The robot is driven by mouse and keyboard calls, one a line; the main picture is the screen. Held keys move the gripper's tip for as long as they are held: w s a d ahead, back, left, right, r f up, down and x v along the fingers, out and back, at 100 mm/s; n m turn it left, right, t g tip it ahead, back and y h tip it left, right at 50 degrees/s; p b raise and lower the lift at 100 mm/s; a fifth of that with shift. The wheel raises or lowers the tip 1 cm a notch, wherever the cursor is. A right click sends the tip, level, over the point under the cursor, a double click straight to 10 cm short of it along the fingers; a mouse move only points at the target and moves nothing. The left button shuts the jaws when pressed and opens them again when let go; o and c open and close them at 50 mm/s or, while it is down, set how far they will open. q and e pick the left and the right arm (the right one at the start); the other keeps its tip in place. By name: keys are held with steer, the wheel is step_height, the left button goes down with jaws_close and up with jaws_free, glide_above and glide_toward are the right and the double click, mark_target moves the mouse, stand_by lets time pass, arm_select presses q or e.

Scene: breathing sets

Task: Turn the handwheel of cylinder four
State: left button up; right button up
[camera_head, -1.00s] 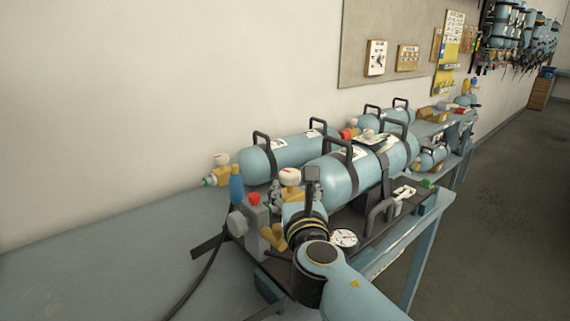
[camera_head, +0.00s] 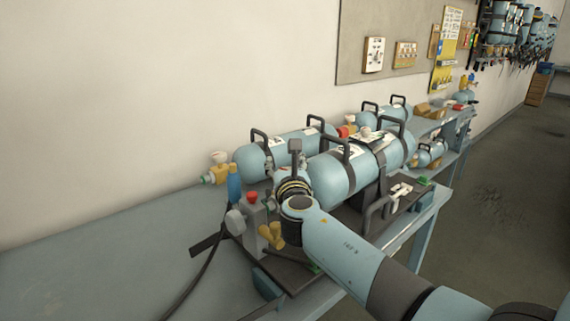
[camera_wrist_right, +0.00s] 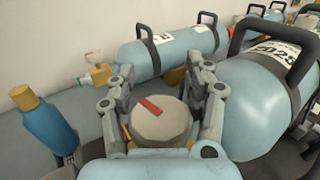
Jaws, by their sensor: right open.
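A cream round handwheel (camera_wrist_right: 160,120) with a red mark on top shows in the right wrist view. It stands in front of the near end of a light-blue cylinder (camera_wrist_right: 262,108), which also lies on the bench in the head view (camera_head: 335,178). I cannot read which cylinder is number four. My right gripper (camera_wrist_right: 163,92) is open, with one finger on each side of the handwheel; whether they touch it I cannot tell. In the head view my right gripper (camera_head: 284,167) hides the handwheel. My left gripper is not in view.
A second cylinder (camera_head: 270,152) with a pale handwheel (camera_head: 220,157) lies behind, along the wall. The bench's left part (camera_head: 100,265) is clear.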

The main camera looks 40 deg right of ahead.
steer(key=shift+f, duration=0.1)
jaws_close()
steer(key=shift+f, duration=0.1)
stand_by(0.8)
